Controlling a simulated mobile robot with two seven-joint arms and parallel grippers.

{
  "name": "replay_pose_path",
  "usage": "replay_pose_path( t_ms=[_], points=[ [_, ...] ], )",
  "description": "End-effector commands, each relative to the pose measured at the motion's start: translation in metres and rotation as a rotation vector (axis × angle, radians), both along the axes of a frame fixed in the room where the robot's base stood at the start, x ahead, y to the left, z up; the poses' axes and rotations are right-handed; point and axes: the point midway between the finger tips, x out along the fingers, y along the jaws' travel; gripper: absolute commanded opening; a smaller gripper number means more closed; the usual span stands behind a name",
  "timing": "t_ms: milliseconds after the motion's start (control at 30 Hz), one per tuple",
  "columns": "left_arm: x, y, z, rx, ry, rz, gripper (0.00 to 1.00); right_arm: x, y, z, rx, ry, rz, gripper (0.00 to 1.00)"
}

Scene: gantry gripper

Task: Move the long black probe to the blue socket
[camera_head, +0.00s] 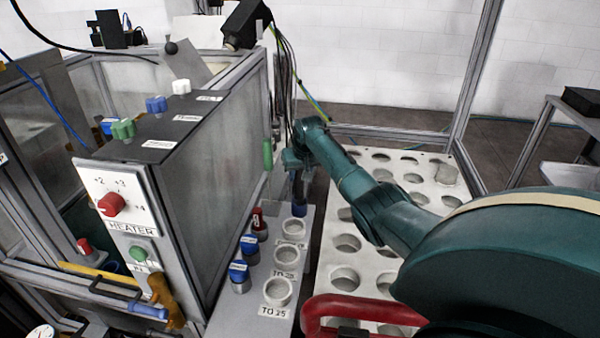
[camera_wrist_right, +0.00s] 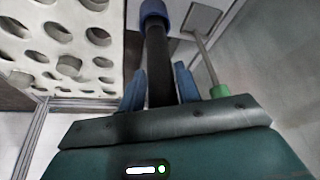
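The long black probe (camera_wrist_right: 159,68) stands between the two blue fingers of my right gripper (camera_wrist_right: 160,88) in the right wrist view. The fingers appear to touch it on both sides. The probe's far end meets the blue socket (camera_wrist_right: 154,10); how deep it sits inside I cannot tell. In the head view my right gripper (camera_head: 296,162) is over the far end of the narrow grey panel, with the probe (camera_head: 298,186) below it, roughly upright, above the blue socket (camera_head: 299,209). My left gripper is not in view.
White round holders (camera_head: 277,291) and blue- and red-topped pieces (camera_head: 239,272) line the panel (camera_head: 232,314). A heater cabinet (camera_head: 215,185) stands close at left. A green-ended rod (camera_wrist_right: 219,91) is beside the right finger. A white holed rack (camera_head: 365,270) lies right of the panel.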

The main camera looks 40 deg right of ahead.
Motion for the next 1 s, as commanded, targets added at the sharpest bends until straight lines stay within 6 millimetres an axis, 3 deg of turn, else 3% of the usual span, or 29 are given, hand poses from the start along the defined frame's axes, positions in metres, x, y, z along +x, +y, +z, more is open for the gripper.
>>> replay_pose_path(
  t_ms=[200,567,1000],
  points=[
    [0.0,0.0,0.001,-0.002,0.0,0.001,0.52,0.0,0.0,0.0,0.0,0.0,0.0,0.5],
    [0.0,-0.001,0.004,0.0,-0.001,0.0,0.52,-0.001,0.001,0.009,0.0,-0.002,0.001,0.5],
    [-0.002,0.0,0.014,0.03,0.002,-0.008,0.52,-0.029,0.013,0.084,-0.002,-0.002,0.001,0.5]
  ],
)
